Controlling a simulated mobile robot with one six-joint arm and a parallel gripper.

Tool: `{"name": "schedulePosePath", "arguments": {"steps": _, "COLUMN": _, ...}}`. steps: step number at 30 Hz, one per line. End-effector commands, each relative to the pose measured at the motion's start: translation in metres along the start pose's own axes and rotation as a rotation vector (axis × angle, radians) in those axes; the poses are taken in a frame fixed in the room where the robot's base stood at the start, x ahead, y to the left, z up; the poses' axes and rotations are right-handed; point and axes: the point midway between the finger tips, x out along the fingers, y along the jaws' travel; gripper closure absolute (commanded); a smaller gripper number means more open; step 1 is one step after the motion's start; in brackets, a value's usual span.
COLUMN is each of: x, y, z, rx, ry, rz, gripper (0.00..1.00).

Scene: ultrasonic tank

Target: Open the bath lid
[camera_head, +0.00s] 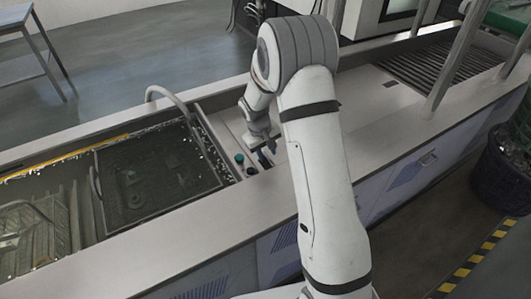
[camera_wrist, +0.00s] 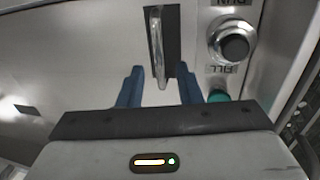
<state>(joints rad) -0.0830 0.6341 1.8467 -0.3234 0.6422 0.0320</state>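A metal lever (camera_wrist: 156,40) stands in a dark slot (camera_wrist: 173,30) on the pale control panel in the wrist view. My gripper (camera_wrist: 160,78) is open, with one blue finger on each side of the lever's near end. Gaps show between the lever and both fingers. In the head view my gripper (camera_head: 262,143) is low over the panel right of the bath, partly hidden by my arm. The bath (camera_head: 60,160) holds a dark rectangular framed piece (camera_head: 150,180); I cannot tell whether this is the lid or a basket.
A black knob (camera_wrist: 235,47) and a green button (camera_wrist: 219,96) sit right of the lever. A curved metal rail (camera_head: 172,96) rises at the bath's back edge. A wire basket (camera_head: 25,230) is at the left. A slatted section (camera_head: 440,65) with upright posts is at the right.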

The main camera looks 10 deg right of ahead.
Motion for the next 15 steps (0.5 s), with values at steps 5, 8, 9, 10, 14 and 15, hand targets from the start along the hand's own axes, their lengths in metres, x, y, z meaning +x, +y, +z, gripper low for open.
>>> {"name": "schedulePosePath", "arguments": {"steps": 5, "x": 0.0099, "y": -0.0003, "z": 0.0000, "rx": 0.000, "ry": 0.001, "rz": 0.000, "gripper": 0.68}}
{"name": "schedulePosePath", "arguments": {"steps": 8, "x": 0.0106, "y": -0.0004, "z": 0.0000, "rx": 0.000, "ry": 0.001, "rz": 0.000, "gripper": 0.68}}
{"name": "schedulePosePath", "arguments": {"steps": 9, "x": 0.0105, "y": -0.0004, "z": 0.0000, "rx": 0.000, "ry": 0.001, "rz": 0.000, "gripper": 0.68}}
{"name": "schedulePosePath", "arguments": {"steps": 10, "x": 0.0105, "y": -0.0004, "z": 0.0000, "rx": 0.000, "ry": 0.001, "rz": 0.000, "gripper": 0.68}}
{"name": "schedulePosePath", "arguments": {"steps": 14, "x": 0.0102, "y": -0.0006, "z": -0.0001, "rx": -0.001, "ry": 0.001, "rz": 0.000, "gripper": 0.74}}
{"name": "schedulePosePath", "arguments": {"steps": 15, "x": 0.0102, "y": -0.0006, "z": -0.0001, "rx": -0.001, "ry": 0.001, "rz": 0.000, "gripper": 0.77}}
